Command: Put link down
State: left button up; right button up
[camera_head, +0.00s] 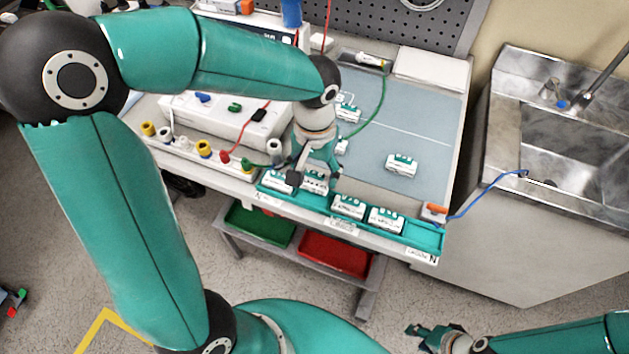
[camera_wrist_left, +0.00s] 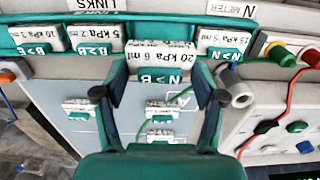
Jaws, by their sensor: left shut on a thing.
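My left gripper (camera_head: 314,176) is shut on a white and teal link (camera_head: 315,183), at the teal tray (camera_head: 416,238) along the table's front edge. In the left wrist view the fingers (camera_wrist_left: 160,98) flank this link (camera_wrist_left: 160,60), labelled "20 kPa 6 ml". It lines up with the row of links in the tray. I cannot tell whether it rests on the tray floor. Other links stand in the tray: one at the left (camera_head: 278,182) and two to the right (camera_head: 348,207). My right gripper (camera_head: 432,335) is low at the bottom right; its jaws are unclear.
Loose links lie on the grey mat, one at the right (camera_head: 402,165) and others farther back (camera_head: 348,113). A white device with coloured sockets (camera_head: 220,120) stands left of the mat. A sink (camera_head: 575,135) is at the right. Green (camera_head: 260,226) and red (camera_head: 335,256) bins sit below.

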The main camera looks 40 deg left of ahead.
aim_at(315, 184)
pick_arm(q)
jog(key=shift+f, duration=2.3)
jog(key=shift+f, duration=0.1)
jog(key=o, duration=1.1)
jog(key=shift+o, duration=0.2)
notch_tip(315, 184, up, 12)
jog(key=shift+r, duration=0.15)
